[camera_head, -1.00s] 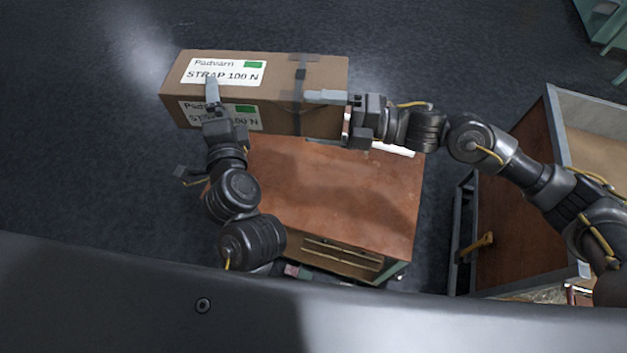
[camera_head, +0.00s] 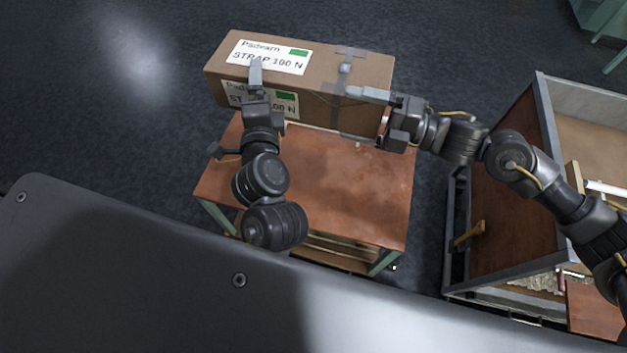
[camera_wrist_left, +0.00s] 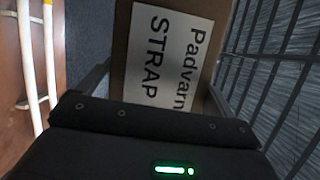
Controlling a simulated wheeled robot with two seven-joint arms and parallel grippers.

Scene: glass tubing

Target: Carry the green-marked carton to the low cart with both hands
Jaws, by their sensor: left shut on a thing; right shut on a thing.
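The brown carton (camera_head: 345,68) with white labels and green marks is at the top middle of the head view, over the far end of a low brown-topped unit (camera_head: 330,185) with green legs. I cannot tell whether they touch, or whether this unit is the low cart. My left gripper (camera_head: 256,80) is shut on the carton's near left part. My right gripper (camera_head: 372,100) is shut on its right end, by a grey strap. The left wrist view shows the carton (camera_wrist_left: 118,45) and its label close up; the lower fingers are hidden there.
A large open box-like unit (camera_head: 515,185) with brown panels and a grey rim stands at the right. A green frame (camera_head: 605,20) is at the top right corner. Dark floor (camera_head: 110,110) is clear at the left. White rods (camera_wrist_left: 38,60) show in the left wrist view.

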